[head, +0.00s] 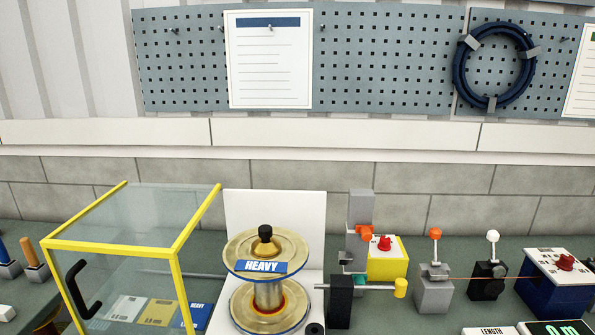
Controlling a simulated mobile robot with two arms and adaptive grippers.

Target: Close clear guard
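The clear guard (135,212) is a see-through box with yellow edges and a black handle (82,289) on its front face. It stands at the lower left, beside the spool and not over it. The spool (267,254) is brass-coloured with a blue HEAVY label and a black knob on top. It stands uncovered in front of a white upright panel (278,207). The guard's lower front part is cut off by the frame. Neither of my grippers is in view.
Several coloured cards (158,311) show through the guard. Right of the spool are a dark block with a yellow-tipped rod (400,288), a yellow box with a red knob (388,262), grey and black posts, and a blue box (556,284). A pegboard (380,60) hangs behind.

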